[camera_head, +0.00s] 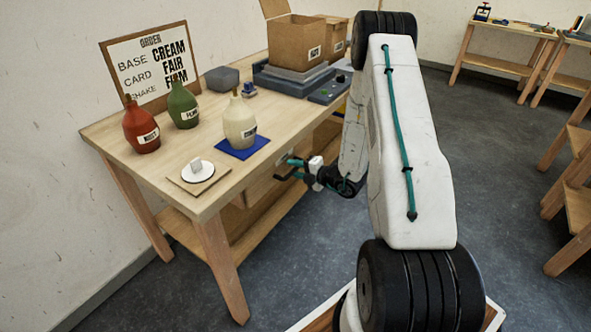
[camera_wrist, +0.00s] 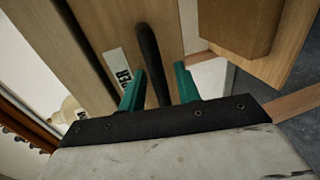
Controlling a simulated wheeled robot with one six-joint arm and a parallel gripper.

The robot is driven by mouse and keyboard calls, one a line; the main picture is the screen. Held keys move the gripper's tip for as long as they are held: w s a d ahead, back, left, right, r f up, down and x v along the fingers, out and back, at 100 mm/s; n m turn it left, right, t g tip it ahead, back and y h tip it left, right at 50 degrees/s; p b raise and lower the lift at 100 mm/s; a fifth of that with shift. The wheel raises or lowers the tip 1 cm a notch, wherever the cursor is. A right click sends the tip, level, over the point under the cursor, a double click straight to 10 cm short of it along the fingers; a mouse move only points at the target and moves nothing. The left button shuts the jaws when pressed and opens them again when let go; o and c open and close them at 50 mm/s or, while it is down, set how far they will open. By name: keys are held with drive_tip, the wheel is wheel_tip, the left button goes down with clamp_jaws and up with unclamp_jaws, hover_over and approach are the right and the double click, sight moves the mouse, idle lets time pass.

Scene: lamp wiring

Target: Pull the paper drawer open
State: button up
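The paper drawer (camera_wrist: 100,30) is a wooden front with a white label, partly hidden, ending in "PER". A dark bar handle (camera_wrist: 149,55) stands out from it. In the wrist view my gripper (camera_wrist: 160,85) has its two teal fingers apart, with the handle between them and gaps visible on both sides. Whether the fingertips reach past the bar is hard to tell. In the head view my gripper (camera_head: 290,169) is at the table's front side, just below the tabletop; the drawer there is mostly hidden by the gripper and small.
The wooden table (camera_head: 110,130) carries red (camera_head: 141,130), green (camera_head: 183,105) and cream (camera_head: 240,122) bottles, the cream one on a blue mat (camera_head: 238,152). A white disc (camera_head: 197,172) sits near the front edge. A cardboard box (camera_head: 297,42) stands behind. The floor (camera_head: 480,180) at right is clear.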

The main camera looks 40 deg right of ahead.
clamp_jaws()
drive_tip(key=shift+s, duration=0.1)
